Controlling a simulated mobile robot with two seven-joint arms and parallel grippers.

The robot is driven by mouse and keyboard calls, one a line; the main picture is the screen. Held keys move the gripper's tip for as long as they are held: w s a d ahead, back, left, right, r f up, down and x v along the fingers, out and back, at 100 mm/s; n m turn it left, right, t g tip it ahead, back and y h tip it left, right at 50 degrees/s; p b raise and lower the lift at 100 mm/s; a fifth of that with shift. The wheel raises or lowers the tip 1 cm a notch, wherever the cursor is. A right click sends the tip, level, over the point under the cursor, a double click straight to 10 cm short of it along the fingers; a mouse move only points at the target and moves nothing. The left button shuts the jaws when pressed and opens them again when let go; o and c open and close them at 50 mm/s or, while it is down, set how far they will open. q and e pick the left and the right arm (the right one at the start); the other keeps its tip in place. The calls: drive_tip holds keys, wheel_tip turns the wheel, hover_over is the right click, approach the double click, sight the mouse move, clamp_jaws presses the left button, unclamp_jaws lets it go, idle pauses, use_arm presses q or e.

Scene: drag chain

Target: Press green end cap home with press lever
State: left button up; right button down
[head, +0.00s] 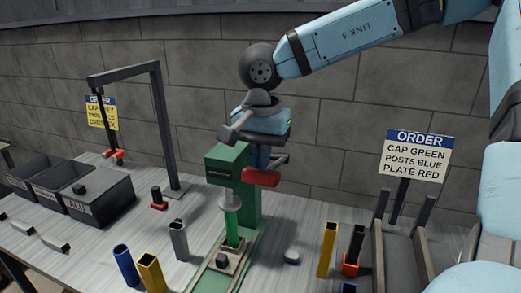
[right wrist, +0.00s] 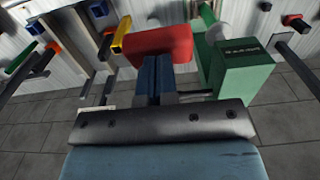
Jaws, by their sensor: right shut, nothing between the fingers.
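The green press (head: 218,165) stands on the table, with a round grey ram disc (head: 230,201) at its front. A green upright piece (head: 232,228) stands directly beneath the disc; I cannot tell a separate end cap from it. The press lever's red handle (head: 261,178) sticks out to the right of the press. My right gripper (head: 261,158) is shut and empty, just above the red handle. In the right wrist view the fingertips (right wrist: 158,62) overlap the red handle (right wrist: 160,42); contact is unclear. The green press body (right wrist: 245,85) is beside them. My left gripper is out of view.
Loose blue (head: 125,265), yellow (head: 150,272) and grey (head: 179,240) posts stand left of the press. A yellow post (head: 327,248) stands to the right. An order sign (head: 416,155) reads cap green, posts blue, plate red. Dark bins (head: 100,205) and a grey gantry (head: 160,130) are at left.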

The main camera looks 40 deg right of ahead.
wheel_tip(320, 180, up, 12)
drive_tip(key=p, duration=0.6)
drive_tip(key=shift+s, duration=0.15)
idle(0.6)
